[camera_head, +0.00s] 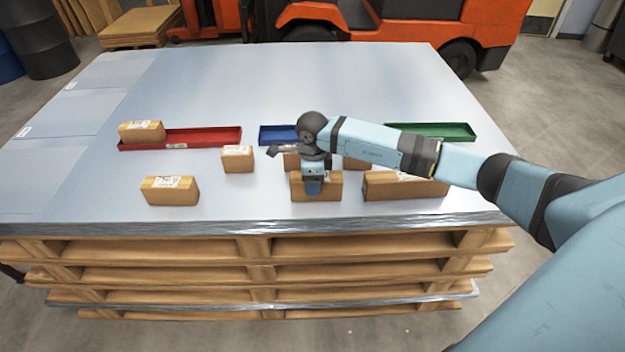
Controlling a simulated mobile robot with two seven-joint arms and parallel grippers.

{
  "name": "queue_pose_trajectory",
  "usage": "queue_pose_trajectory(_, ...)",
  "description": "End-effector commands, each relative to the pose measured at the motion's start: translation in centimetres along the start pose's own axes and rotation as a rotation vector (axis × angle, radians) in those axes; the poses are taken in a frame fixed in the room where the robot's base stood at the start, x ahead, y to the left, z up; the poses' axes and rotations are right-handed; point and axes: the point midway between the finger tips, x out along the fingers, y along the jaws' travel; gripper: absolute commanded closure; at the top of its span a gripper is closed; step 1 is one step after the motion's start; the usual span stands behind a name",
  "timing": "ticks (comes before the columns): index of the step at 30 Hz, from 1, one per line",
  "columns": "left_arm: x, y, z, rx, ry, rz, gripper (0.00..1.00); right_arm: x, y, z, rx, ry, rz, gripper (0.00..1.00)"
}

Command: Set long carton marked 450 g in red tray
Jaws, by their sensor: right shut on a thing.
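The red tray (208,138) lies at the left middle of the sheet-covered stack, with one carton (140,132) in its left end. My right gripper (313,188) points down and is shut on a brown carton (331,187) near the front edge. I cannot tell whether that carton is lifted. A longer carton (410,188) lies to its right. Another carton (170,191) lies at the front left. The labels are too small to read, so I cannot tell which carton is marked 450 g. My left gripper is not in view.
Two cartons are partly hidden behind my right arm. A blue tray (277,134) and a green tray (445,131) lie further right. The right part of the red tray and the back surface are clear.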

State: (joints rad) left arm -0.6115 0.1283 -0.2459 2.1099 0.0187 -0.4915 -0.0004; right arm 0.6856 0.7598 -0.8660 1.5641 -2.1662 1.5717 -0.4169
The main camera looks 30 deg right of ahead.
Motion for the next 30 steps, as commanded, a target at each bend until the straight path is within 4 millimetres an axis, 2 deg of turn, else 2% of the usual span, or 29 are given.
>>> queue_pose_trajectory(3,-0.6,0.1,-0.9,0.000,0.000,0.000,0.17,-1.8,-0.1,0.0,0.000,-0.002,-0.002,0.85)
queue_pose_trajectory(19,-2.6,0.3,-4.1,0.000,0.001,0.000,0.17,-8.0,-0.1,0.0,0.000,-0.002,-0.002,0.85)
queue_pose_trajectory(23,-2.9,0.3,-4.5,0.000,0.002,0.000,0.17,-8.7,0.0,0.0,0.000,-0.001,-0.001,0.85)
queue_pose_trajectory(30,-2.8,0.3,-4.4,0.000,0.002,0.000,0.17,-8.6,0.0,0.0,0.000,-0.001,-0.001,0.85)
